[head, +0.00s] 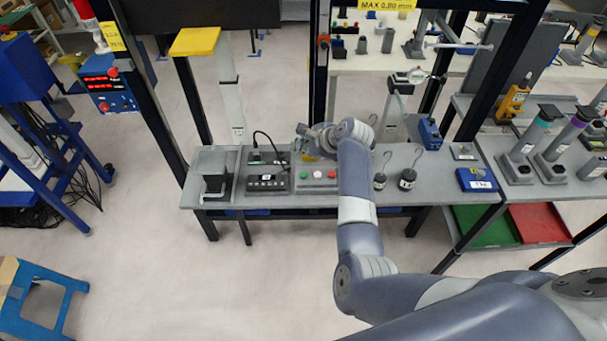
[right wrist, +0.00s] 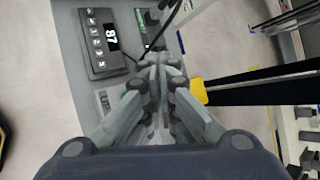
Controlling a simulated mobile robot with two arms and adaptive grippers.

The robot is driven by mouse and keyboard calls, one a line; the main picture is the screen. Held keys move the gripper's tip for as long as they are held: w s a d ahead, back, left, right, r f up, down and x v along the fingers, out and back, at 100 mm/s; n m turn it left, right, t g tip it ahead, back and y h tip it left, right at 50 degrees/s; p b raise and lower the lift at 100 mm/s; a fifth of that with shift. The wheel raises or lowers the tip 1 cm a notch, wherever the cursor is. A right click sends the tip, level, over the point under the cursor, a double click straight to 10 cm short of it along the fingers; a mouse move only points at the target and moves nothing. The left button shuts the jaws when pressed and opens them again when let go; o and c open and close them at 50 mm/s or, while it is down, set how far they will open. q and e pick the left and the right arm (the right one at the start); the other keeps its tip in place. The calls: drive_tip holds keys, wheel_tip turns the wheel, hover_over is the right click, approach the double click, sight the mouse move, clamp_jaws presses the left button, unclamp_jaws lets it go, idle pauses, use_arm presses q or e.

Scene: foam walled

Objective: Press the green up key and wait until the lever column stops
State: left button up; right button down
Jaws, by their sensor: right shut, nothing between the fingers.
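A grey key box (head: 317,187) on the bench carries a green key (head: 304,175), a white key (head: 318,174) and a red key (head: 331,174). My right gripper (head: 302,129) appears at the end of my right arm, over the back of the bench near this box. In the right wrist view, its fingers (right wrist: 160,66) are shut and empty; a bit of green shows beside them, mostly hidden. Whether they touch a key cannot be told. A pale upright column (head: 231,95) stands behind the bench, likely the lever column. My left gripper is not in view.
A dark keypad box (head: 267,182) with a lit display (right wrist: 111,36) sits left of the key box, with a black cable behind. Hooked weights (head: 407,178) stand to the right. Dark frame posts (head: 190,95) and a yellow plate (head: 195,41) rise at the back.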

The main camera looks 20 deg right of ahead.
drive_tip(key=b, duration=0.7)
hover_over(302, 176)
wheel_tip(302, 176, down, 7)
drive_tip(key=shift+f, duration=0.15)
drive_tip(key=shift+f+b, duration=0.35)
drive_tip(key=shift+f, duration=0.4)
idle(0.4)
drive_tip(key=shift+f, duration=0.4)
